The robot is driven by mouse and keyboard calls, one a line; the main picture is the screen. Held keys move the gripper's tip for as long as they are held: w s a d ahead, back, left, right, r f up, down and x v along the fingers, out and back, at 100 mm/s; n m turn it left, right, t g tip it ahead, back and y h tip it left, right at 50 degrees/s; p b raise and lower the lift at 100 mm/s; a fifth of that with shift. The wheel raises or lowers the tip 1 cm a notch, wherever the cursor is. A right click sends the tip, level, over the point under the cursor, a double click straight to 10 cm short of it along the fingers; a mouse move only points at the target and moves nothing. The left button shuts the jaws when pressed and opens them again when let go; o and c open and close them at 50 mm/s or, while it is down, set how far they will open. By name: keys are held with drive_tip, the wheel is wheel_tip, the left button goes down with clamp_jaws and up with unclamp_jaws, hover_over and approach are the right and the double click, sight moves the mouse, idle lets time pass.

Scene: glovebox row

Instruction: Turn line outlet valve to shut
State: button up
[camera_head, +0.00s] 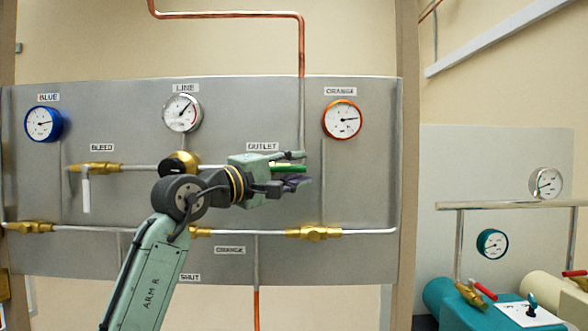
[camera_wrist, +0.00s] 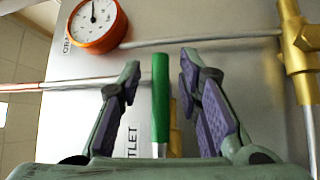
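The outlet valve's green lever handle (camera_head: 290,168) lies about horizontal, just right of and below the OUTLET label (camera_head: 262,147). In the wrist view the green handle (camera_wrist: 160,100) stands between my two fingers, with a bit of the brass valve body (camera_wrist: 175,138) behind it. My gripper (camera_head: 300,168) is open, with one finger on each side of the handle. It also shows in the wrist view (camera_wrist: 160,80), with a visible gap on both sides of the handle. In the head view my gripper and wrist hide most of the valve body.
A grey panel (camera_head: 90,258) carries the LINE gauge (camera_head: 182,112), a blue gauge (camera_head: 43,124) and an orange gauge (camera_head: 342,119). The bleed valve (camera_head: 96,168) has a white lever hanging down. A copper pipe (camera_head: 301,50) rises above the outlet. Another brass valve (camera_head: 314,233) sits lower right.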

clamp_jaws()
idle(0.7)
